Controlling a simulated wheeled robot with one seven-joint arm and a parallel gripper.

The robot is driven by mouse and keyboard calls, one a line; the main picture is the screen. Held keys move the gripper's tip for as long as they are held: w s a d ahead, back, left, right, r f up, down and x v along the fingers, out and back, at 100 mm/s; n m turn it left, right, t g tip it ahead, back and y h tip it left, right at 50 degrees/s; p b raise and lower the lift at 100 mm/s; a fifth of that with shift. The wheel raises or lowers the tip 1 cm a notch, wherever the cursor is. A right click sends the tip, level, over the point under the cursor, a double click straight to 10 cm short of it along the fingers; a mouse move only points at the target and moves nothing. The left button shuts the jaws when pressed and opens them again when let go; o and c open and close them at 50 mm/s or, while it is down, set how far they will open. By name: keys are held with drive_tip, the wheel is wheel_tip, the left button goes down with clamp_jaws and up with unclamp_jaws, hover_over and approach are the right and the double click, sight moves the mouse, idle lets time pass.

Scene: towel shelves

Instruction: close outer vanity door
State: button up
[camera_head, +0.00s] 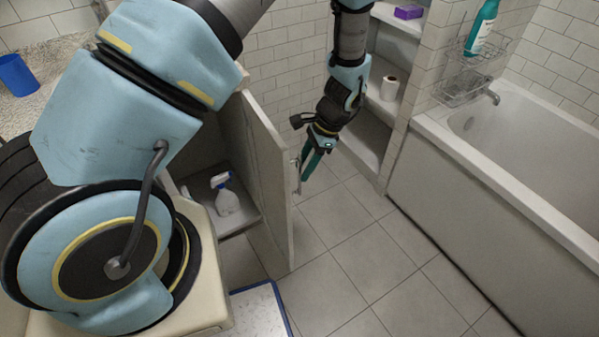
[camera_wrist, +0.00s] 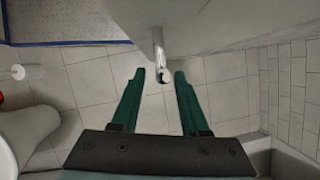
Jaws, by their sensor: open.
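The outer vanity door (camera_head: 262,180) stands swung open in the head view, showing the inside of the cabinet. It has a metal handle (camera_head: 297,172) on its outer face. In the wrist view the door (camera_wrist: 215,22) fills the top, and its handle (camera_wrist: 160,62) points down between the fingertips. My gripper (camera_head: 305,180) is close to the handle on the outer side of the door. In the wrist view my gripper's (camera_wrist: 159,76) green fingers are spread on either side of the handle's end. I cannot tell whether they touch it.
A spray bottle (camera_head: 226,195) stands inside the vanity (camera_head: 240,224). A blue cup (camera_head: 17,75) is on the counter. Shelves (camera_head: 372,118) with a paper roll stand behind my arm, and a bathtub (camera_head: 470,185) is at right. The tiled floor (camera_head: 365,245) between is clear.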

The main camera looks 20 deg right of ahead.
sight(300, 194)
drive_tip(key=shift+x, duration=1.75)
clamp_jaws()
